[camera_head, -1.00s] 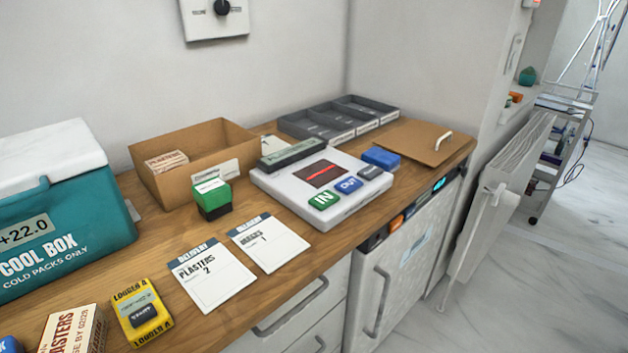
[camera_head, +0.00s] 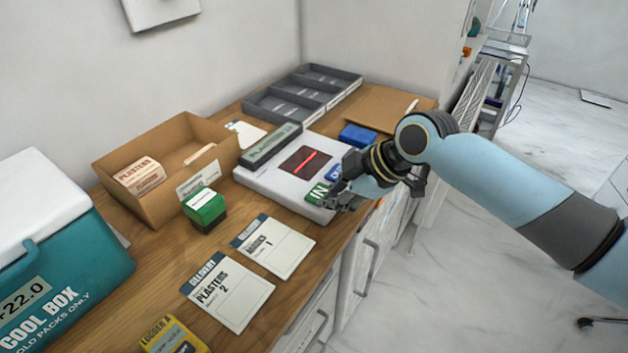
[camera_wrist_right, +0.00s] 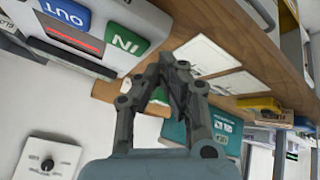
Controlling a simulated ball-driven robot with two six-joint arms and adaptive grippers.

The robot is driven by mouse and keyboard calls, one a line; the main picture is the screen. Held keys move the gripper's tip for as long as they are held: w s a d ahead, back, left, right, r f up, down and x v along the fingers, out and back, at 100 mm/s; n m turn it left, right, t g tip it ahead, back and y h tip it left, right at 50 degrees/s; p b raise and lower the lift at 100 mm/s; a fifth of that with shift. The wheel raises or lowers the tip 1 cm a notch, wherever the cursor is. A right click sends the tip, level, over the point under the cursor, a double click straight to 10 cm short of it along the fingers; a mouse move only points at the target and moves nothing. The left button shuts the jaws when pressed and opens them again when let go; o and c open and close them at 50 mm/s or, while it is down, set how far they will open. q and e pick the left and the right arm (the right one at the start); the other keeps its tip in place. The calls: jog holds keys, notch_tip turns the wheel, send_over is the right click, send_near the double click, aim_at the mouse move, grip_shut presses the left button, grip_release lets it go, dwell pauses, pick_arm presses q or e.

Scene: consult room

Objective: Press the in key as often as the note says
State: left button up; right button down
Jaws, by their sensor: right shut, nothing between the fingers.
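A white counter device (camera_head: 262,186) with a dark screen showing a red line stands on the wooden worktop. Its green IN key (camera_head: 317,194) is at the front, with the blue OUT key (camera_head: 333,173) behind it, partly covered by my right gripper. My right gripper (camera_head: 343,200) is shut and empty beside the IN key; contact cannot be told. In the right wrist view the fingertips (camera_wrist_right: 167,62) appear apart from the IN key (camera_wrist_right: 127,39). A note (camera_head: 228,291) reads Delivery, Plasters, 2. A second note (camera_head: 273,246) shows 1; its word is unclear. My left gripper is not seen.
A cardboard box (camera_head: 130,203) holding a plasters pack, a green stamp-like block (camera_head: 205,207) and a teal cool box (camera_head: 75,285) stand left. A grey tray (camera_head: 262,106), blue block (camera_head: 358,136) and brown clipboard (camera_head: 385,112) lie behind. A yellow logger (camera_head: 172,338) is in front.

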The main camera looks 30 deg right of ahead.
jog(key=w+r+n+t+y+p, duration=0.1)
jog(key=w+r+n, duration=0.3)
jog(key=w+r, duration=0.2)
notch_tip(320, 180, up, 2)
jog(key=shift+w+d+r+y, duration=0.15)
jog(key=shift+d+y, duration=0.15)
jog(key=shift+d, duration=0.15)
jog(key=b, duration=0.6)
send_over(318, 195)
notch_tip(318, 195, down, 8)
jog(key=shift+f+b, duration=0.3)
jog(key=shift+f, duration=0.2)
jog(key=shift+f, duration=0.1)
dwell(0.4)
jog(key=shift+f+b, duration=0.25)
jog(key=shift+b, duration=0.2)
